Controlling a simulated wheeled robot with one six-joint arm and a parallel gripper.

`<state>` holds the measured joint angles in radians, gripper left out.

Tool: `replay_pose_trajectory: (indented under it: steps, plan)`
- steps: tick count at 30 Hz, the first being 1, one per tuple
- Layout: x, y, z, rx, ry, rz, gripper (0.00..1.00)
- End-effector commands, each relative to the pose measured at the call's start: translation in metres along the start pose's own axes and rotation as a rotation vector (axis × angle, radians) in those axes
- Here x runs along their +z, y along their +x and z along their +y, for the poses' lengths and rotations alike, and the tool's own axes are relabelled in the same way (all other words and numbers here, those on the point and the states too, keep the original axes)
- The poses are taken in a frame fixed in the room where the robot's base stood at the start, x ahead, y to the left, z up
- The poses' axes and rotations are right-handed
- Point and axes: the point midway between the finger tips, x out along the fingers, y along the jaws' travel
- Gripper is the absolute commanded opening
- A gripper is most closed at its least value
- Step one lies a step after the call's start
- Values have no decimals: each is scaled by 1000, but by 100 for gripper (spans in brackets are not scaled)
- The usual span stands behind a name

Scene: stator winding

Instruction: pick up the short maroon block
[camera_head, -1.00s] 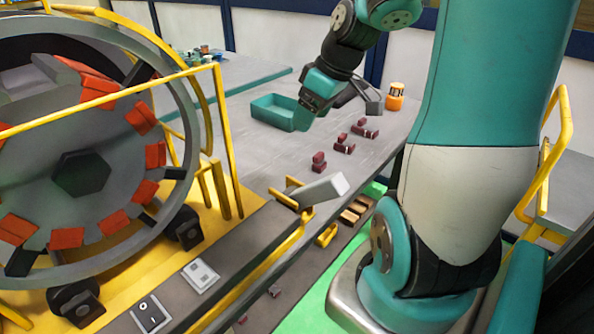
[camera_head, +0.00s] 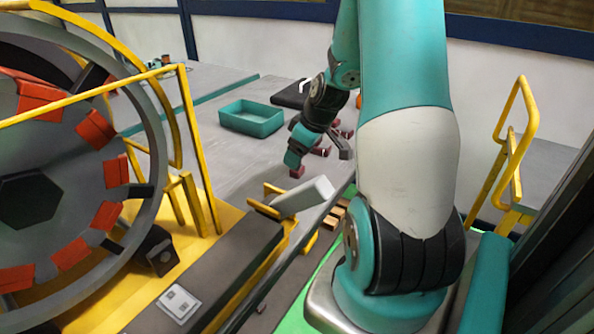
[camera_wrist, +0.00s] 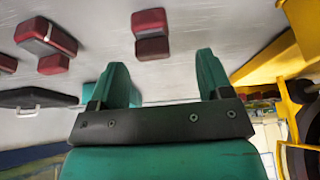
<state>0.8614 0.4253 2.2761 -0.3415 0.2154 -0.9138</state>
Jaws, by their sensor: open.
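The short maroon block (camera_head: 297,172) sits on the grey table, just beneath my gripper (camera_head: 293,160) in the head view. In the wrist view it shows as a two-part dark red piece (camera_wrist: 150,22), ahead of and roughly between the two fingertips, apart from them. My gripper (camera_wrist: 160,62) is open and empty, with its two green fingers spread. My arm partly hides the other maroon blocks in the head view.
Longer maroon pieces with a pale band (camera_wrist: 46,36) lie beside it in the wrist view; another (camera_head: 321,151) shows in the head view. A teal bin (camera_head: 251,128) stands behind. A yellow-railed fixture with a grey block (camera_head: 303,196) is in front. Yellow rails (camera_head: 187,150) stand left.

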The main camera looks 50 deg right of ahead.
Motion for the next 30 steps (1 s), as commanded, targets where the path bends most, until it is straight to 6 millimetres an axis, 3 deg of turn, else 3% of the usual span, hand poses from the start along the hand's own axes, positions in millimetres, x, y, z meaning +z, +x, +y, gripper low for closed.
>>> replay_pose_trajectory:
  steps: [13,21,23,30]
  plan:
    - [3,50,8,-1,2,-2,72]
    - [2,54,8,2,3,0,72]
    - [2,54,8,2,3,0,61]
    - [2,53,8,1,3,0,6]
